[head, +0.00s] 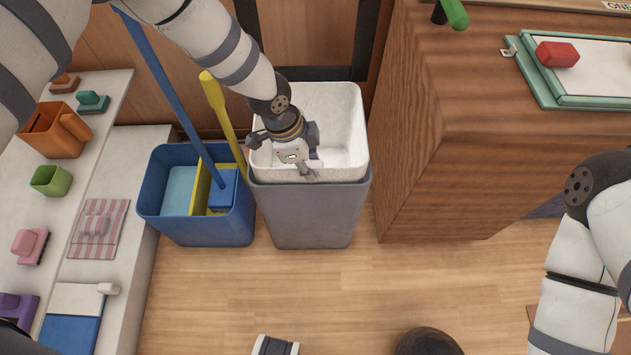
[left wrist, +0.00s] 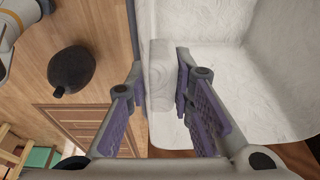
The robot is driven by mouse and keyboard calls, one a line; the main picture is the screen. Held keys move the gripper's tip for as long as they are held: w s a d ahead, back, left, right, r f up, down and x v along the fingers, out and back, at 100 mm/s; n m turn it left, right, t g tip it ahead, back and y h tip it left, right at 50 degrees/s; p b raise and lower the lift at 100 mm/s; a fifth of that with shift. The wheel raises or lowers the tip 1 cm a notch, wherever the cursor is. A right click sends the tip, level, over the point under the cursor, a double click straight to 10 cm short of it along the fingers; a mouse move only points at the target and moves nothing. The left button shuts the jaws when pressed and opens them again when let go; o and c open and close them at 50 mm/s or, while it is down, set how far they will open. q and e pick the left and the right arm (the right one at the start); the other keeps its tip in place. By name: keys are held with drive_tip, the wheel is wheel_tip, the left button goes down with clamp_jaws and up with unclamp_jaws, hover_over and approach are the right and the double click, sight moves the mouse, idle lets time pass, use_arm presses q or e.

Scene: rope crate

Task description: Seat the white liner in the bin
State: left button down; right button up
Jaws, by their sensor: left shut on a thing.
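The white liner (head: 335,105) is in the mouth of the grey bin (head: 312,215) in the head view. Its back wall stands high, and its front rim shows just above the bin's front rim. How deep its lower part sits is hidden by the bin. My left gripper (head: 305,168) reaches down to the liner's front side. In the left wrist view my left gripper (left wrist: 160,85) is shut on the liner's wall, one finger on each side, with the liner's white inside (left wrist: 225,75) to the right. My right arm shows at the right, but its gripper is out of view.
A blue bucket (head: 200,230) with blue and yellow handled tools stands close left of the bin. A wooden cabinet (head: 440,150) stands to the right. A pale bench (head: 125,200) with small coloured items lies at the left. The floor (head: 300,290) in front is mostly clear.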

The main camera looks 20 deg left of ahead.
use_arm(q)
drive_tip(key=shift+f, duration=0.45)
idle(0.3)
drive_tip(key=c, duration=1.3)
unclamp_jaws()
drive_tip(key=v, duration=1.2)
